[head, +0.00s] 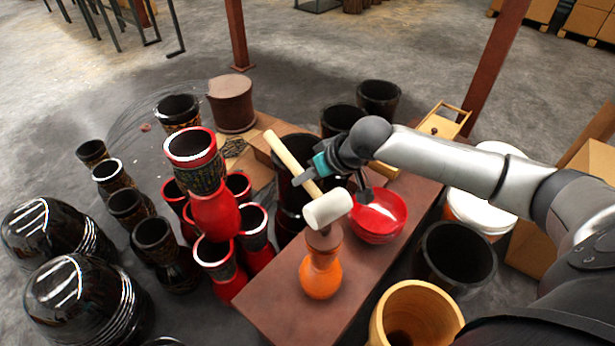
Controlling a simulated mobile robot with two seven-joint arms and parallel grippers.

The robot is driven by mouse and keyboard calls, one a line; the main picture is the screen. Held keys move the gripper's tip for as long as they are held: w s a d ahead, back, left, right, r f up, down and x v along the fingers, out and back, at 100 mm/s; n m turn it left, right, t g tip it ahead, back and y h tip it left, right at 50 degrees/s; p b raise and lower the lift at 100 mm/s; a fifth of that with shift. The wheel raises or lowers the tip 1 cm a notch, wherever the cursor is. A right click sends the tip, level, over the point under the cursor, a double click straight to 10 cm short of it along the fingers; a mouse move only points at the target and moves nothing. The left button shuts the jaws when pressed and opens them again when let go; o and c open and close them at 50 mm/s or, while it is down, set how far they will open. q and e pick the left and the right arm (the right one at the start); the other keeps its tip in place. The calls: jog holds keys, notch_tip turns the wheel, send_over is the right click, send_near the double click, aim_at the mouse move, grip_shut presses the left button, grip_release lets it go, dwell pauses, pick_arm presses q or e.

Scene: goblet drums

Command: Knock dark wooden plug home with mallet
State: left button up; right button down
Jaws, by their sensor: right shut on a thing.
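My right gripper (306,173) is shut on the light wooden handle of the mallet (288,154). The mallet's white cylindrical head (327,209) is at the near end of the handle, which slopes up and left past the gripper. The dark wooden plug (323,239) sits upright in the neck of an orange, gourd-shaped vessel (320,275) on the brown bench. The mallet head is right over the plug and hides its top. I cannot tell whether they touch. My left gripper is not in view.
A red bowl (379,216) stands on the bench (275,290) just right of the mallet head. Red and black goblet drums (214,205) crowd the left side. A dark open shell (455,255) and a pale wooden one (415,315) stand right of the bench.

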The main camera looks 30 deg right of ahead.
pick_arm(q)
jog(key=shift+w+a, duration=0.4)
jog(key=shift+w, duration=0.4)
pick_arm(e)
jog(key=shift+w, duration=0.1)
jog(key=shift+f, duration=0.25)
notch_tip(320, 180, down, 3)
notch_tip(320, 180, up, 4)
jog(key=p, duration=0.4)
jog(key=shift+p, duration=0.35)
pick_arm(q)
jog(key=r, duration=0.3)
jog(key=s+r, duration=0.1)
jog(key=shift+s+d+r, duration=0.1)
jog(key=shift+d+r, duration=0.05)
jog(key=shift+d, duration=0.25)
pick_arm(e)
jog(key=shift+f, duration=0.15)
